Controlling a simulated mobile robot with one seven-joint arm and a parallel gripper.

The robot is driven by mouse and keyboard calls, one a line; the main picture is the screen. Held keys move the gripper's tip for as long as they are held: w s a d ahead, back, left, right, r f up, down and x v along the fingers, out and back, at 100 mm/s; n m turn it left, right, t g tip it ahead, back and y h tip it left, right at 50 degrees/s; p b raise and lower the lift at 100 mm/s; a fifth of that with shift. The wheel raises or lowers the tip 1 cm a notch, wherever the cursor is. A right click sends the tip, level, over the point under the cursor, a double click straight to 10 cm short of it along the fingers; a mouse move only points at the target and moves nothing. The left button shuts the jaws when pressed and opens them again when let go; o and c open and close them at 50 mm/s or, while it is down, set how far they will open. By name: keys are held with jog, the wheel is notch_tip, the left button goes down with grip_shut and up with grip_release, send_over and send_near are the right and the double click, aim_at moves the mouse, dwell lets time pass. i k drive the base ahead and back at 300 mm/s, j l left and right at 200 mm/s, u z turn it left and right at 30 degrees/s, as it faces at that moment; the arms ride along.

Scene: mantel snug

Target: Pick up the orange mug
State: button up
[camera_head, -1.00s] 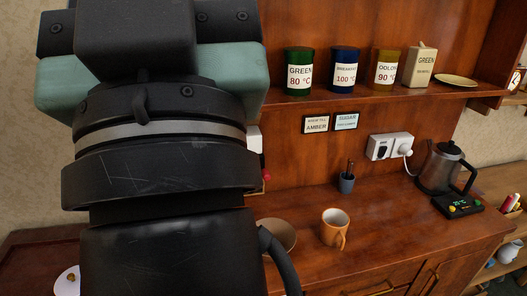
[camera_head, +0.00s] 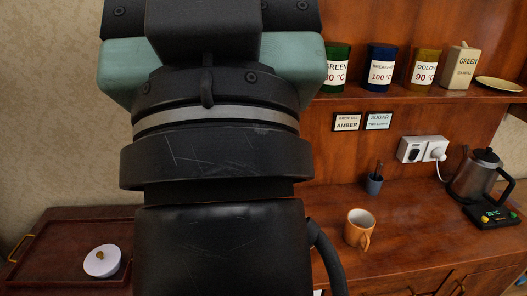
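The orange mug (camera_head: 358,229) stands upright on the wooden counter, right of my arm in the head view. Its inside is pale, and its handle faces the front right. My own arm fills the middle of the view. My gripper is not visible, so I cannot see its fingers or where they are relative to the mug.
A dark blue cup (camera_head: 374,184) with a utensil stands behind the mug. A kettle (camera_head: 477,177) is at the right. Canisters, such as the blue one (camera_head: 381,68), line the shelf above. Counter around the mug is clear.

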aim_at(360, 224)
jog(key=i+j, duration=0.85)
jog(key=i+j+z, duration=0.1)
jog(key=z, duration=1.45)
jog(key=i+z, duration=0.25)
jog(key=z, duration=0.15)
jog(key=i+z, duration=0.2)
jog(key=z, duration=0.2)
